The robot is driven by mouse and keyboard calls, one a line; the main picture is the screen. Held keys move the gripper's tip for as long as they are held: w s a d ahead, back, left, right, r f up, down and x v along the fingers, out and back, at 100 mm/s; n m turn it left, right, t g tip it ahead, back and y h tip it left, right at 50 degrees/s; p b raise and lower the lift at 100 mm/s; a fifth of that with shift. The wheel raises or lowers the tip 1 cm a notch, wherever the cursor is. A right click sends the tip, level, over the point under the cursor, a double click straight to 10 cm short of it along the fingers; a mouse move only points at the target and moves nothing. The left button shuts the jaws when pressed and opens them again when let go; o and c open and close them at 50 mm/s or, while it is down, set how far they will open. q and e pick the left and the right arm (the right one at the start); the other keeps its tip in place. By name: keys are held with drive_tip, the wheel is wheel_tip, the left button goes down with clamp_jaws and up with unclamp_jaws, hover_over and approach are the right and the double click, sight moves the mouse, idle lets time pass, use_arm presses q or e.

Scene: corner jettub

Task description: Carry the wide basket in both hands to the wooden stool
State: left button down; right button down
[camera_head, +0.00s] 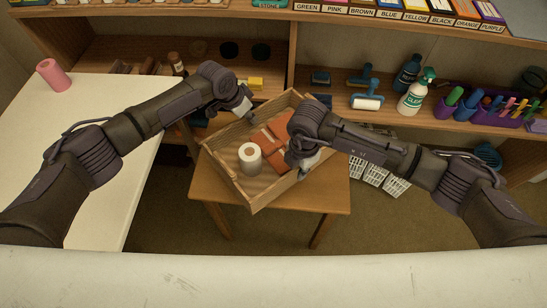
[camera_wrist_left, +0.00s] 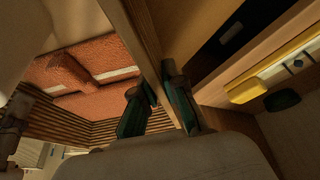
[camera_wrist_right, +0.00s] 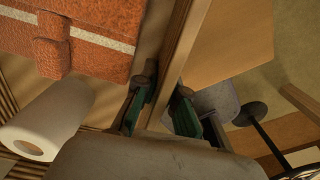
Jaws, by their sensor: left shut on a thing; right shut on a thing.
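The wide basket (camera_head: 229,177) is a shallow wooden box, over the wooden stool (camera_head: 333,193) in the head view. I cannot tell whether it rests on the stool top or hangs just above it. In it are a white roll (camera_head: 250,157) and orange-brown bundles with pale bands (camera_head: 268,138). My left gripper (camera_head: 247,110) is shut on the basket's far left wall, which shows between its fingers in the left wrist view (camera_wrist_left: 160,97). My right gripper (camera_head: 298,165) is shut on the opposite wall; the right wrist view shows that wall between its fingers (camera_wrist_right: 163,95).
A white table (camera_head: 90,110) with a pink roll (camera_head: 53,75) stands at the left. Behind the stool is a wooden shelf unit with a spray bottle (camera_head: 415,93), a paint roller (camera_head: 367,101) and a purple caddy (camera_head: 490,112). White crates (camera_head: 376,172) stand right of the stool.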

use_arm(q)
drive_tip(key=shift+f+b, duration=0.5)
drive_tip(key=shift+f, duration=0.2)
use_arm(e)
drive_tip(key=shift+f, duration=0.75)
use_arm(q)
drive_tip(key=c, duration=1.2)
unclamp_jaws()
drive_tip(key=shift+c, duration=0.2)
use_arm(e)
drive_tip(key=c, duration=1.2)
unclamp_jaws()
drive_tip(key=shift+r, duration=0.1)
drive_tip(key=shift+c, duration=0.2)
use_arm(q)
drive_tip(key=shift+r, duration=0.1)
drive_tip(key=v, duration=1.1)
drive_tip(key=shift+s+a+r, duration=0.1)
drive_tip(key=shift+a+r, duration=0.05)
drive_tip(key=shift+r, duration=0.2)
use_arm(e)
drive_tip(key=shift+r, duration=0.15)
wheel_tip(320, 180, up, 12)
drive_tip(key=shift+f, duration=0.1)
